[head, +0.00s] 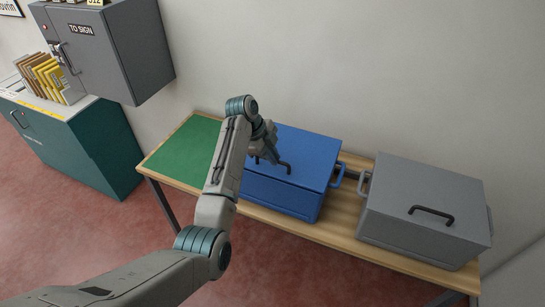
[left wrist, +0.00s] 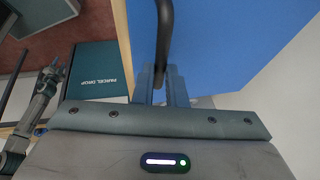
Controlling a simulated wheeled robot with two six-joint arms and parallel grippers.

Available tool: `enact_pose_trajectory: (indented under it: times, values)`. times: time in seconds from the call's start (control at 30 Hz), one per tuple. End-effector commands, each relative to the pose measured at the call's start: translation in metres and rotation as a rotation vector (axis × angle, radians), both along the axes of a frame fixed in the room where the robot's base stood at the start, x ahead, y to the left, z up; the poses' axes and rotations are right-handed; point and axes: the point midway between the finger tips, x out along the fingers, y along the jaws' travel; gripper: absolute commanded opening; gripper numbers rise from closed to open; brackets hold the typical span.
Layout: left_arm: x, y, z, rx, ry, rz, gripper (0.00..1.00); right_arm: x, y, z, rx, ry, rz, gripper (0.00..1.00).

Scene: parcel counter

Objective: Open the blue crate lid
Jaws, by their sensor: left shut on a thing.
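The blue crate (head: 283,194) stands on the wooden table, and its blue lid (head: 310,155) lies flat and looks closed. A dark bar handle (head: 286,167) is on the lid, partly hidden by my left gripper (head: 267,153). My left gripper is shut on this handle. In the left wrist view, the fingers of my left gripper (left wrist: 160,86) close around the dark handle bar (left wrist: 165,30), with the blue lid (left wrist: 225,45) beside and behind it. My right gripper does not show clearly in either view.
A grey crate (head: 425,205) with a dark handle stands to the right of the blue crate. A green mat (head: 185,150) lies left on the table. A grey wall cabinet (head: 105,50) and teal parcel cabinet (head: 70,145) are farther left. The wall is close behind.

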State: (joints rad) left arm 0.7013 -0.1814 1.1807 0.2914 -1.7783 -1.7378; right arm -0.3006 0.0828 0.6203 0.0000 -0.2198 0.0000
Motion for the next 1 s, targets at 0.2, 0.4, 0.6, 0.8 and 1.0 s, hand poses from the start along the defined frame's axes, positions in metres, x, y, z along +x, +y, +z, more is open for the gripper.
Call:
enact_pose_trajectory:
  times: [0.2, 0.4, 0.6, 0.8, 1.0]
  values:
    - [0.012, -0.004, 0.03, -0.003, -0.008, 0.0, 0.0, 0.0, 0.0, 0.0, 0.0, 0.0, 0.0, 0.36]
    - [0.029, -0.01, 0.063, -0.003, -0.009, 0.0, 0.0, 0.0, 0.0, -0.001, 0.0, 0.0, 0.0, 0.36]
    - [0.049, -0.016, 0.089, -0.001, -0.008, 0.0, 0.0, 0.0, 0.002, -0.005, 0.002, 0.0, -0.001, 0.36]
    - [0.067, -0.022, 0.106, -0.001, -0.008, 0.0, 0.0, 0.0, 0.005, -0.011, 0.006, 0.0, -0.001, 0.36]
    - [0.077, -0.025, 0.115, -0.002, -0.005, 0.0, 0.0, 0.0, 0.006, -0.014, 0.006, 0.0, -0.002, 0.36]
